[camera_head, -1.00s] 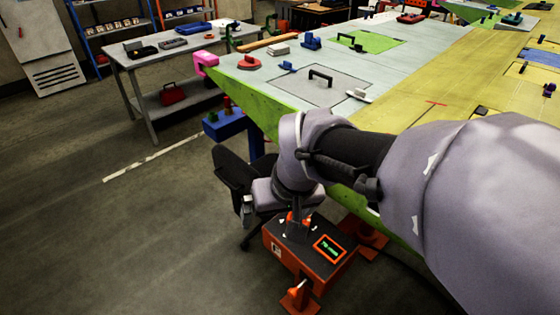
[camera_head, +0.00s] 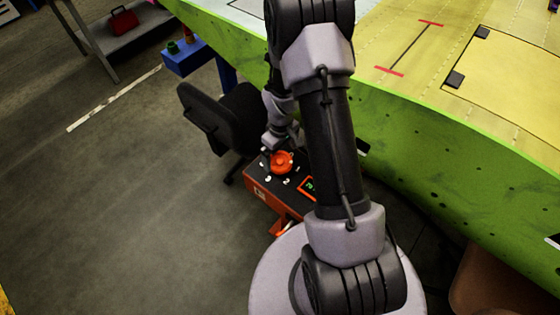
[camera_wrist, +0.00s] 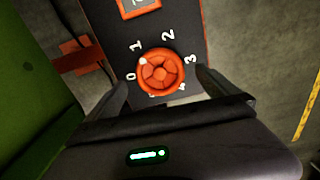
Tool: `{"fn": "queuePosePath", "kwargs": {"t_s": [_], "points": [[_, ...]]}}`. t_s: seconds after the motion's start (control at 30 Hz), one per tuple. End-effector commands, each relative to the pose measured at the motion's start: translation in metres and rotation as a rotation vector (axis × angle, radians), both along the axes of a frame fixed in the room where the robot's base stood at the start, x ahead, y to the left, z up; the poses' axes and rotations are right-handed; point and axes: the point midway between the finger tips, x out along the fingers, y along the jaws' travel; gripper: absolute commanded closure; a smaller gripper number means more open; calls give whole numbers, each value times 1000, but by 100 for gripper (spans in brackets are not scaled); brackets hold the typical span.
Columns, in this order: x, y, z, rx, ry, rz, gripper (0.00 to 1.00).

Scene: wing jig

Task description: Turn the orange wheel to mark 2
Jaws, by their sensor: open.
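The orange wheel (camera_head: 282,161) is a round spoked knob on the top of a dark box with orange edges (camera_head: 262,186). In the wrist view the wheel (camera_wrist: 160,73) has white numbers around it: 0, 1, 2 and 3, with another partly hidden below. A white dot on its rim lies between 0 and 1, nearer 1. My gripper (camera_wrist: 161,79) is open, with one finger on each side of the wheel and a gap on both sides. I cannot tell how far above the wheel the fingertips are. In the head view my gripper (camera_head: 269,150) is beside the wheel.
A small orange-framed display (camera_head: 307,187) is on the same box. A black chair (camera_head: 222,118) stands close on the left. The green edge of the wing (camera_head: 440,135) is on the right. Open floor lies to the left.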

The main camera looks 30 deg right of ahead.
Motion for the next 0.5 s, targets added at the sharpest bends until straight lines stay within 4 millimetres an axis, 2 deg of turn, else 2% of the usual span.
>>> {"fn": "queuePosePath", "kwargs": {"t_s": [0.03, 0.2, 0.5], "points": [[0, 0, -13, 1, 1, 0, 1], [0, 0, -30, 0, 0, 0, 1], [0, 0, -32, 0, -1, 0, 1]]}}
